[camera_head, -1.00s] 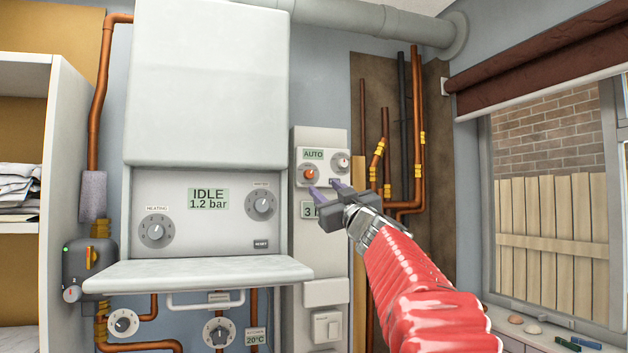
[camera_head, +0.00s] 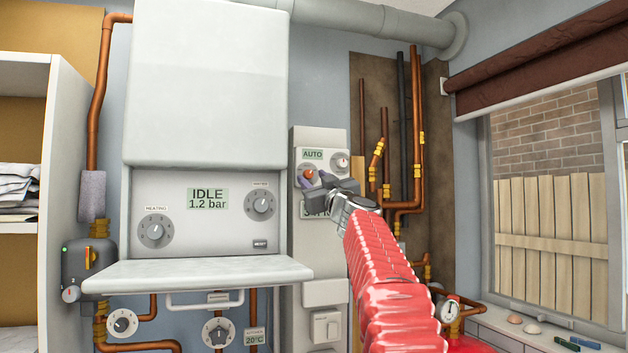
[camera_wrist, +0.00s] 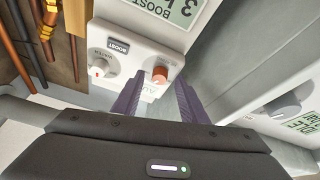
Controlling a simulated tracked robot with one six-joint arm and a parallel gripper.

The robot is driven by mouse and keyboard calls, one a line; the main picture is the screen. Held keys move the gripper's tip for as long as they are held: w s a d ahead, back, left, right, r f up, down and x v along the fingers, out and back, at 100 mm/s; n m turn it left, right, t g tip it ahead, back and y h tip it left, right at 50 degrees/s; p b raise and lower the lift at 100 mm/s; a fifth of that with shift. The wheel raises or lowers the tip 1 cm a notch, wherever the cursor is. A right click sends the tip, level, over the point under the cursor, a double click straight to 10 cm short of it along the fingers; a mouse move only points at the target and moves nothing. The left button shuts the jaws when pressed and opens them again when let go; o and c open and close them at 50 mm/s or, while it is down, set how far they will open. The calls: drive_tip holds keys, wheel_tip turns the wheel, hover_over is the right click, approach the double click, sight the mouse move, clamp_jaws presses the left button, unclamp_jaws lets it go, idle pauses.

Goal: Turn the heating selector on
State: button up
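The selector box (camera_head: 318,140) on the wall has an AUTO display (camera_head: 313,154) and two round dials. The left dial has an orange-red knob (camera_head: 309,173); its label is too small to read. It also shows in the wrist view (camera_wrist: 160,74), upside down, just beyond and between my fingertips. The right dial has a white knob (camera_head: 340,162), labelled WATER in the wrist view (camera_wrist: 98,70). My gripper (camera_head: 312,179) is open, its purple fingers on either side of the orange-red knob. In the wrist view (camera_wrist: 158,85) a gap shows between them; I cannot tell if they touch the knob.
The boiler panel (camera_head: 172,190) on the left reads IDLE, 1.2 bar, and has a dial labelled HEATING (camera_head: 156,231). Its open flap (camera_head: 200,274) juts out below. Copper pipes (camera_head: 415,130) run up the wall right of the box.

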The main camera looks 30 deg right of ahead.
drive_tip(key=shift+w+d+r, duration=0.1)
drive_tip(key=shift+w+r, duration=0.1)
drive_tip(key=shift+w, duration=0.25)
drive_tip(key=shift+c, duration=0.4)
drive_tip(key=c, duration=0.9)
drive_tip(key=shift+d, duration=0.25)
clamp_jaws()
drive_tip(key=shift+a, duration=0.25)
